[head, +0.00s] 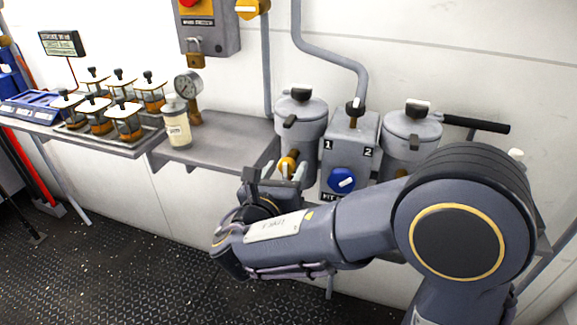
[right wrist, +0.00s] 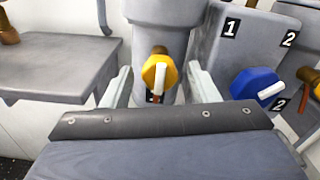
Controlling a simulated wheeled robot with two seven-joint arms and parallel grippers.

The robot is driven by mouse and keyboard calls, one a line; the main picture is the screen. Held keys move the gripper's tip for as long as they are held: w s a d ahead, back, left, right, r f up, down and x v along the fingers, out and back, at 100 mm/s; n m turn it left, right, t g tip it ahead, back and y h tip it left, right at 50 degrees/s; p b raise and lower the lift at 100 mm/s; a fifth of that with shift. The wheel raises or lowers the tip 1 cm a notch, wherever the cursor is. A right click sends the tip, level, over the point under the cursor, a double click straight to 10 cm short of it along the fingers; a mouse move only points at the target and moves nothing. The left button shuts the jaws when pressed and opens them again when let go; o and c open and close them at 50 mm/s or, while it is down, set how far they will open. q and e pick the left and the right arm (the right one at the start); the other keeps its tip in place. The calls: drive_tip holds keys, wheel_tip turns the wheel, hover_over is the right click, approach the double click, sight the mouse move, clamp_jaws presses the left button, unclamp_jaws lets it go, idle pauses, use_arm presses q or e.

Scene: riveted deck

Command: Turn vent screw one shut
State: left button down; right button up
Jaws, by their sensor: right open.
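The left canister (head: 297,130) stands on the wall bench beside the "1" mark of a grey block (head: 349,133). A yellow knob (head: 288,165) with a pale bar sits low on its front; in the right wrist view the knob (right wrist: 159,73) shows its bar upright. A dark fitting (head: 300,94) tops the canister lid. No readable label says which part is vent screw one. My right gripper (head: 275,173) is open in front of the canister. In the right wrist view its two fingers stand either side of the yellow knob, apart from it. My left gripper is out of view.
A blue knob (head: 341,180) is on the block, right of the gripper. A second canister (head: 411,138) and a black handle (head: 476,124) are further right. A gauge (head: 188,86), a jar (head: 177,124) and a tray of lidded jars stand left. The shelf (head: 218,138) between is partly clear.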

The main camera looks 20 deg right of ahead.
drive_tip(key=shift+x, duration=1.05)
drive_tip(key=shift+c, duration=0.3)
drive_tip(key=c, duration=0.9)
